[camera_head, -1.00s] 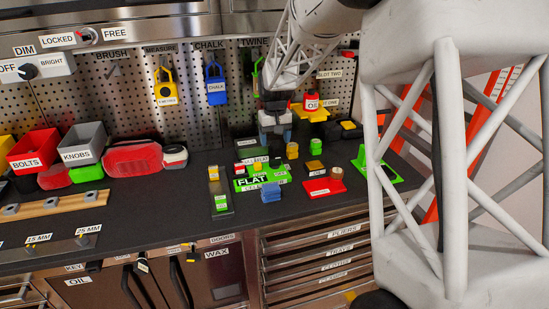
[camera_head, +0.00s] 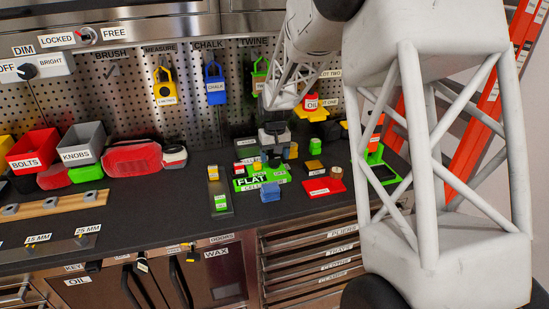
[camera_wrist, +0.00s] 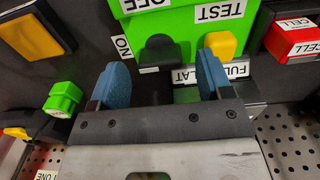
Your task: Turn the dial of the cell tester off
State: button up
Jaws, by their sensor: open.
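The cell tester (camera_head: 282,179) is a green box with white labels on the dark bench; my arm and gripper partly cover it. In the wrist view it appears upside down, as a green body (camera_wrist: 185,22) with OFF, ON and TEST labels. Its black dial (camera_wrist: 160,50) shows beside a yellow button (camera_wrist: 221,44); I cannot tell clearly which label the dial points to. My gripper (camera_wrist: 163,80) is open and empty, with blue pads on either side of the dial's line. The dial appears just beyond the fingertips, with no visible contact. The gripper also shows above the tester in the head view (camera_head: 275,155).
A red CELL block (camera_wrist: 293,40), a yellow-topped block (camera_wrist: 35,35) and a green piece (camera_wrist: 64,98) lie around the tester.

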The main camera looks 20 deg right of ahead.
jog(key=shift+f, duration=0.5)
jog(key=shift+c, duration=0.4)
jog(key=c, duration=0.8)
jog(key=shift+c, duration=0.2)
